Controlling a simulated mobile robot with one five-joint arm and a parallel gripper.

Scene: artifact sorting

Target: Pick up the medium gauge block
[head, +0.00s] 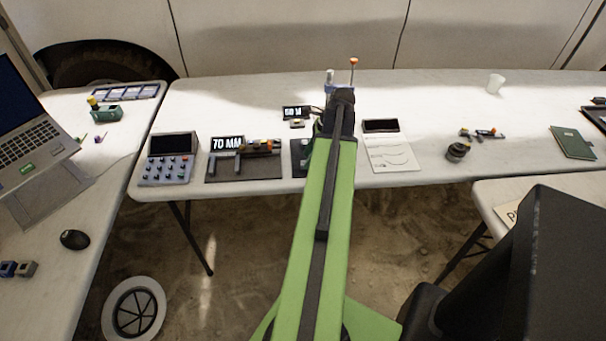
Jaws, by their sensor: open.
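My green arm reaches forward over the white table (440,100). My gripper (341,94) is at its far end, small, dark and seen from behind, and I see nothing held in it. My gripper is to the right of and beyond this mat. I cannot tell which piece is the medium gauge block.
A grey keypad box (167,170) stands left of the mat. Right of the arm lie a paper with curves (390,154), a dark round object (458,150) and a green notebook (572,142). A white cup (496,84) stands farther back. The back right table is mostly clear.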

